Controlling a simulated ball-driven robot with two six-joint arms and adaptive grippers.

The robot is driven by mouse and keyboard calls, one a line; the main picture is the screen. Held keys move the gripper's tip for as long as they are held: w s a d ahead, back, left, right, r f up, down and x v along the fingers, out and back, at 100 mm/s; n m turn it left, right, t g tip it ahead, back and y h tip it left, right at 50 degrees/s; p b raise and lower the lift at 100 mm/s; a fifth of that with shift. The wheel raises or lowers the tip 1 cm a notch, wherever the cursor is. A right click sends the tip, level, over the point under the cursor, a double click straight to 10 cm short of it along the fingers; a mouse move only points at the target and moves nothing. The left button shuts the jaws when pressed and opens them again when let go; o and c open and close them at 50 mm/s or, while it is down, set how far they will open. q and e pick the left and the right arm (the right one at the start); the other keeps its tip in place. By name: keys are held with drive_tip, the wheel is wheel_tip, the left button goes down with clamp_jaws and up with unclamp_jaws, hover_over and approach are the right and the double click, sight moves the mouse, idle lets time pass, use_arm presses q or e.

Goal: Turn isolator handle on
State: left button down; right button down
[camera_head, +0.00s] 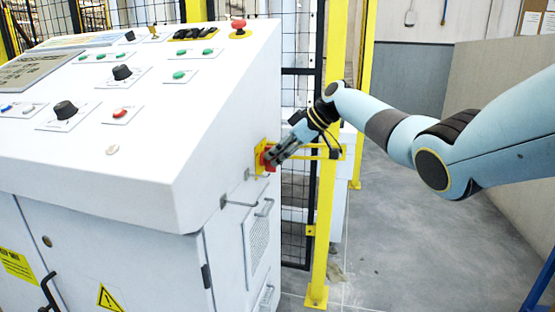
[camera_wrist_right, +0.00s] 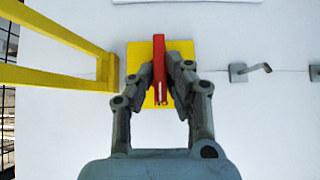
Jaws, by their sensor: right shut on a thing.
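The isolator handle (camera_wrist_right: 159,68) is a red bar on a yellow square plate (camera_wrist_right: 180,50) on the side of the white cabinet. In the right wrist view the bar stands upright. My right gripper (camera_wrist_right: 160,75) has its fingers on either side of the red bar, shut on it. In the head view the red handle (camera_head: 266,158) shows partly on the yellow plate (camera_head: 258,153), and my right gripper (camera_head: 272,157) reaches it from the right and covers part of it. My left gripper is not in view.
A yellow bracket (camera_wrist_right: 50,80) runs close to the plate, left of my gripper in the wrist view. A yellow post (camera_head: 325,200) and black mesh fence stand beside the cabinet. The console top (camera_head: 130,90) has knobs and buttons. Grey floor (camera_head: 420,240) is clear at right.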

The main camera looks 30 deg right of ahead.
drive_tip(key=shift+f, duration=0.15)
idle(0.3)
drive_tip(key=c, duration=1.3)
unclamp_jaws()
drive_tip(key=shift+w+a+f, duration=0.1)
drive_tip(key=shift+w, duration=0.1)
drive_tip(key=shift+c, duration=0.2)
drive_tip(key=v, duration=1.2)
drive_tip(key=shift+d, duration=0.2)
